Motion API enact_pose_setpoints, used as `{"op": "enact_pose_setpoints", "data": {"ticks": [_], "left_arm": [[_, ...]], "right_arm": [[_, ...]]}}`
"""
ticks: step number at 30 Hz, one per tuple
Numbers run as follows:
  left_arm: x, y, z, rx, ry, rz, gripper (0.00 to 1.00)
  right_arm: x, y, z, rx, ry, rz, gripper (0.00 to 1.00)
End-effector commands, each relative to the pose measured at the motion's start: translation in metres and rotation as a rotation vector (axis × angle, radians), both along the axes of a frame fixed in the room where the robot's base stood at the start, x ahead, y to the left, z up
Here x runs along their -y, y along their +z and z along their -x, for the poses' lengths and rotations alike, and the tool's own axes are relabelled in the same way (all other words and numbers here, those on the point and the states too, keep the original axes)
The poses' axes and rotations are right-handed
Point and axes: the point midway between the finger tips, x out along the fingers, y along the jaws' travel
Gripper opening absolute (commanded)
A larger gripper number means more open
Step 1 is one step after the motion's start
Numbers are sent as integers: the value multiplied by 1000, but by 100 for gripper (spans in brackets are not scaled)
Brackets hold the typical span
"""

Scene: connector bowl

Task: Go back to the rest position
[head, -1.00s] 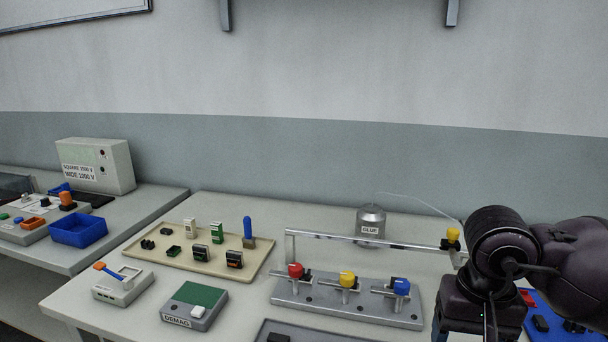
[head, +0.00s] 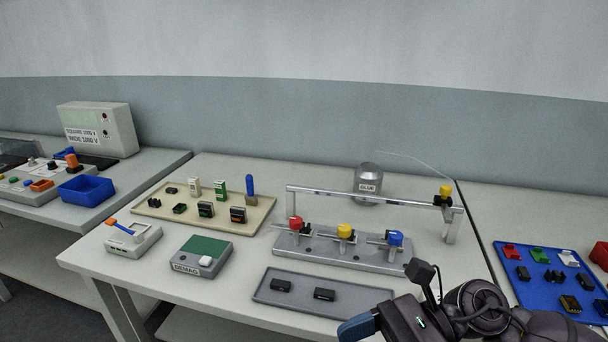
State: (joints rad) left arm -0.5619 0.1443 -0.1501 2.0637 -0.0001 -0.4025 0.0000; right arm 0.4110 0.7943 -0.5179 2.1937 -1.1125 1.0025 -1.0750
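My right arm comes in from the lower right of the head view. Its gripper (head: 358,327) is at the bottom edge, in front of the grey tray (head: 262,297), with a blue-dark finger end showing. The rest of the gripper is cut off by the frame, so its opening and anything in it cannot be told. My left gripper is not in view.
The table holds a beige tray (head: 150,211) of connectors, a DEMAG box (head: 187,268), a lever box (head: 146,243), a grey fixture (head: 372,259) with red, yellow and blue knobs, a glue pot (head: 368,180) and a rail (head: 400,197). A blue tray (head: 508,290) lies right.

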Motion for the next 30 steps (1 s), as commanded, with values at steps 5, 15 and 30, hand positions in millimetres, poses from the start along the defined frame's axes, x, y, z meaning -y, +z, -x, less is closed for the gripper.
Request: {"op": "enact_pose_setpoints", "data": {"ticks": [5,15,30], "left_arm": [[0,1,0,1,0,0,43],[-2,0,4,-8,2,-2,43],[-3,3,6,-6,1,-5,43]], "right_arm": [[1,7,-18,-502,-270,-289,69],[75,-56,-63,-1505,-708,-857,69],[188,-261,40,2217,859,1549,69]]}}
